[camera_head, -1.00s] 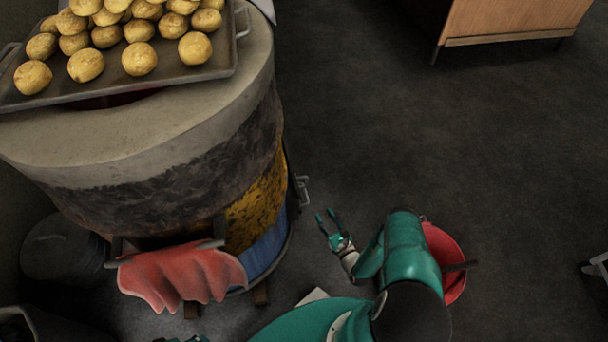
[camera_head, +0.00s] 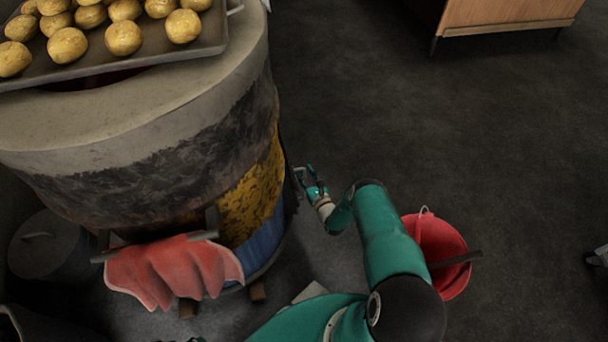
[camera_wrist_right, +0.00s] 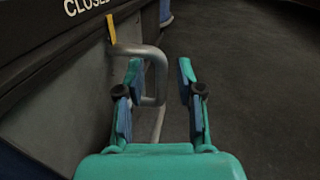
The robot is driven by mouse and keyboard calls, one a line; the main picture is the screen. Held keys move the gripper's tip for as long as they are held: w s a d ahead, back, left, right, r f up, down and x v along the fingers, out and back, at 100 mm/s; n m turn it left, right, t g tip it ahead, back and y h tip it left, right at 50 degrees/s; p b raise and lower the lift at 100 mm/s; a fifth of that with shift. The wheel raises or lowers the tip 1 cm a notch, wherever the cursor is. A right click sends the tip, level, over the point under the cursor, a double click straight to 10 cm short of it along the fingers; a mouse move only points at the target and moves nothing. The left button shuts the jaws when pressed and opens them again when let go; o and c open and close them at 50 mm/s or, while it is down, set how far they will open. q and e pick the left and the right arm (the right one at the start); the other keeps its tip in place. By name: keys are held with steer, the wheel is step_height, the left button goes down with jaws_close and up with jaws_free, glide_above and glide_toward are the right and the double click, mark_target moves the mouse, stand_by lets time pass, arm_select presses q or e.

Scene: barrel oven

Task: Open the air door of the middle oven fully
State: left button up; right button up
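The barrel oven (camera_head: 150,165) has a grey top, a dark band and a yellow and blue lower side. In the right wrist view a bent metal handle (camera_wrist_right: 160,75) sticks out from a grey metal panel (camera_wrist_right: 75,110), seemingly the air door. A yellow pointer (camera_wrist_right: 111,28) stands by a partly cut-off label reading "CLOSED" (camera_wrist_right: 85,5). My right gripper (camera_head: 305,176) is at the oven's right side. In its wrist view it is open (camera_wrist_right: 158,78), with the handle's bar showing between its fingers; contact is unclear. Only a small bit, possibly my left gripper, shows at the bottom edge.
A tray (camera_head: 120,72) of round yellow-brown rolls (camera_head: 123,38) rests on the oven. A red cloth or mitt (camera_head: 175,270) hangs at its front. A red bucket (camera_head: 435,240) stands beside my right arm. A wooden cabinet (camera_head: 510,14) is at the back; dark floor between is clear.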

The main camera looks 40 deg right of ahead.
steer(key=shift+w+d, duration=0.1)
steer(key=shift+w, duration=0.3)
steer(key=shift+c, duration=0.2)
jaws_close()
